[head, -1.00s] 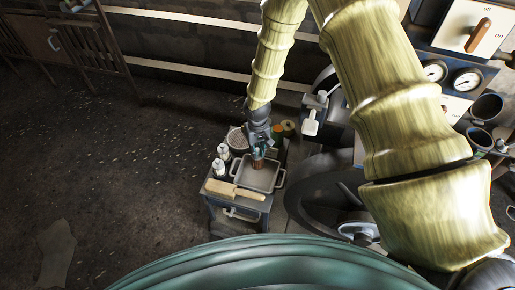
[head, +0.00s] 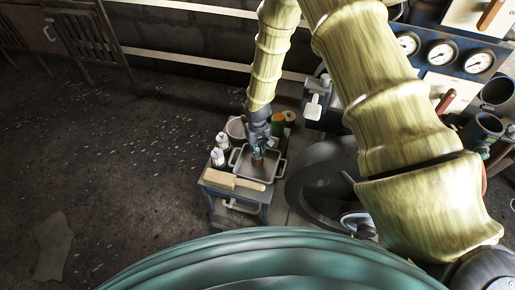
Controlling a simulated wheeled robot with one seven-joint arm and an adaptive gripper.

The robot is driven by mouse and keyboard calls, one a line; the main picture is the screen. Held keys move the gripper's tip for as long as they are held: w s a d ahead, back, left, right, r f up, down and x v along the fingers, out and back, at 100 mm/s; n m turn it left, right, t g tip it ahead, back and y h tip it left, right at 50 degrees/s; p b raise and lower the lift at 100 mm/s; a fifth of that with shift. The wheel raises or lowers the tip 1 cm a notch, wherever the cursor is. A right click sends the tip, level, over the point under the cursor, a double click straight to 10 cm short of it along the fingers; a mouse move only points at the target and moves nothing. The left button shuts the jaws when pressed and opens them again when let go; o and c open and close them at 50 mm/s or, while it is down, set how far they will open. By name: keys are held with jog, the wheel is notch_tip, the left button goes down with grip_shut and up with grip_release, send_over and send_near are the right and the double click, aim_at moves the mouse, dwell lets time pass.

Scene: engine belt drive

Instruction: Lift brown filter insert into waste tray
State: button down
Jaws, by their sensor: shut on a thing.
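My gripper (head: 259,146) is over the small cart, shut on the brown filter insert (head: 258,160). The insert is a small brown cylinder, held upright below the fingers. The waste tray (head: 249,175) is a grey rectangular pan with side handles on the cart top. The insert appears within the tray's outline. I cannot tell whether it touches the tray floor. The fingers and the insert's upper part are small and partly hidden.
Two white bottles (head: 218,158) stand left of the tray, and a pale round container (head: 236,128) behind it. Green and orange cans (head: 277,124) stand behind right. A wooden-handled brush (head: 233,181) lies in front. A large dark wheel (head: 318,186) is close on the right.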

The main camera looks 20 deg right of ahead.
jog(key=shift+f, duration=0.3)
dwell(0.5)
jog(key=c, duration=1.3)
grip_release()
jog(key=shift+c, duration=0.2)
notch_tip(320, 180, up, 14)
jog(key=p, duration=0.8)
jog(key=shift+p, duration=0.4)
